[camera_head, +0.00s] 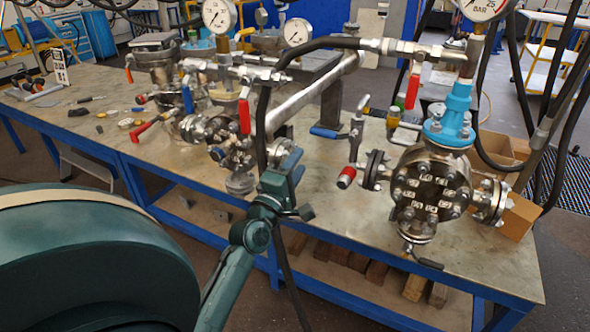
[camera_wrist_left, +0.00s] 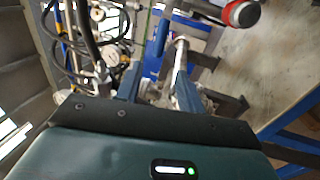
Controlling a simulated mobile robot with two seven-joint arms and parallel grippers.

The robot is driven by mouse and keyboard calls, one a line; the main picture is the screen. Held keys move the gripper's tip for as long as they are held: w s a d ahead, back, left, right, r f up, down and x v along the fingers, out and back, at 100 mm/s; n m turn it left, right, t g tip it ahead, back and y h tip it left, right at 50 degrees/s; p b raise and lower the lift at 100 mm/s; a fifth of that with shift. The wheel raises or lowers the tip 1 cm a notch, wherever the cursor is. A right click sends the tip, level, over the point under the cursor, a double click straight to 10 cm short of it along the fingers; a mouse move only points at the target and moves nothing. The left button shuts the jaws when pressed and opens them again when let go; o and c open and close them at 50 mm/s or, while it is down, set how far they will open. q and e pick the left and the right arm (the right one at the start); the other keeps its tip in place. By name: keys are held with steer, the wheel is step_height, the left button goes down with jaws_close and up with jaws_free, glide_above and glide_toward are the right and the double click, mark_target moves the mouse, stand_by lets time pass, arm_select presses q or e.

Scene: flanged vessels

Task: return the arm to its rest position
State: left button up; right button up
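My left gripper (camera_head: 283,170) comes up from the bottom of the head view, in front of the steel table's near edge. Its blue fingers overlap the picture of the metal pipework behind. In the left wrist view, the two blue fingers (camera_wrist_left: 158,82) stand apart. I see nothing held between them, only blurred pipework beyond. My right gripper is in neither view.
A flanged vessel (camera_head: 430,190) with a blue neck stands on the steel table (camera_head: 325,225) at the right. A red-handled valve (camera_head: 155,127) and other pipework stand at the left. A black hose (camera_head: 262,120) hangs behind my left gripper.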

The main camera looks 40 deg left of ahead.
arm_select(q)
steer(key=shift+s, duration=0.3)
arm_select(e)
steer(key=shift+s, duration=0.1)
arm_select(q)
steer(key=shift+d+f, duration=0.1)
steer(key=s+d+f+m+g+h+p, duration=0.25)
steer(key=s+d+f+m+h, duration=0.2)
steer(key=d+f+m, duration=0.65)
steer(key=s+d+f+m+g+h, duration=0.2)
steer(key=s+d+f+m+g, duration=0.1)
steer(key=s+d+m, duration=0.3)
steer(key=s+d+f+m+g+h, duration=0.1)
steer(key=s+d+f+m+g, duration=0.2)
steer(key=s+d+f+m, duration=0.3)
steer(key=shift+s+d+f+m+h+p, duration=0.3)
steer(key=shift+s+d+m, duration=0.2)
steer(key=shift+s+d, duration=0.45)
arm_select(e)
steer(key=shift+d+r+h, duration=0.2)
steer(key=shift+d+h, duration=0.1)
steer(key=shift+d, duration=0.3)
arm_select(q)
steer(key=shift+g, duration=0.25)
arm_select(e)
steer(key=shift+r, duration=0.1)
